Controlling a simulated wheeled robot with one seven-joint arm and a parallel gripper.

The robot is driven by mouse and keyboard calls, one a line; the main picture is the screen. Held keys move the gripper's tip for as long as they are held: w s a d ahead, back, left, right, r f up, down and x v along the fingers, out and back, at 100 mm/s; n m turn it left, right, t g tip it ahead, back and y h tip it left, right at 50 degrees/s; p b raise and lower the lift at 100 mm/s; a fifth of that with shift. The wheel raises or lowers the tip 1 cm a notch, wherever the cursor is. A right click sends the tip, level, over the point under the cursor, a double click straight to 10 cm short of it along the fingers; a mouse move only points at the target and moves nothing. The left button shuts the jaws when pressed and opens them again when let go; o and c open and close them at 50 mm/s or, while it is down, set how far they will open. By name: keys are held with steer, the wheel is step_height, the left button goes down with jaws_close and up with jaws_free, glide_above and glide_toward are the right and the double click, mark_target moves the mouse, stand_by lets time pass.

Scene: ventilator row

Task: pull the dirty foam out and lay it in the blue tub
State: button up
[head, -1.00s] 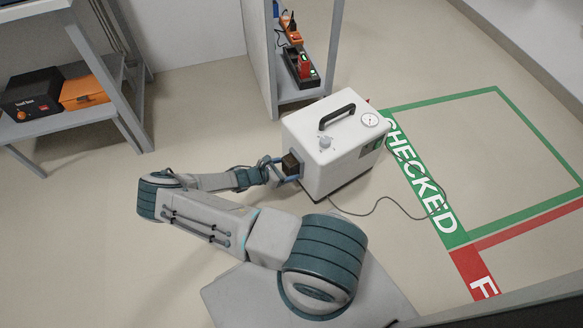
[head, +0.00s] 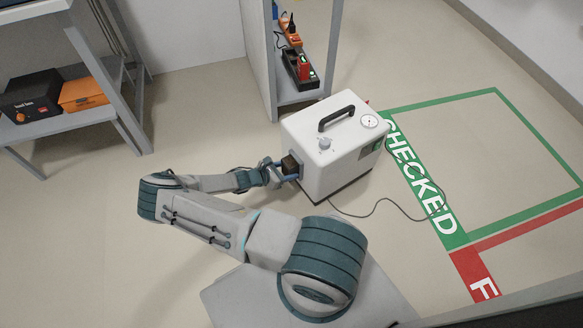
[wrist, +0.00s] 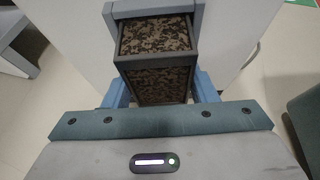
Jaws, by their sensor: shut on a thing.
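The dirty foam (wrist: 155,85) is a dark brown speckled block, sticking partly out of a grey slot frame on the white ventilator's side. In the head view the foam (head: 290,163) shows as a small dark block at the left side of the white ventilator (head: 325,160). My gripper (wrist: 158,88) is shut on the foam, a blue finger on each side of it. In the head view my gripper (head: 284,170) is close against the ventilator's side. The foam's inner end is hidden inside the slot. The blue tub is not in view.
A grey cable (head: 385,203) runs from the ventilator over the floor. A green-bordered CHECKED zone (head: 435,200) lies to the right, with a red-bordered zone below it. A grey shelf (head: 75,122) stands left and another shelf (head: 300,95) behind. Floor between is clear.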

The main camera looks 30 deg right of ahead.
mark_target(285, 173)
steer(key=shift+a, duration=1.55)
steer(key=a+b, duration=0.1)
steer(key=a, duration=1)
stand_by(0.8)
steer(key=shift+s, duration=0.1)
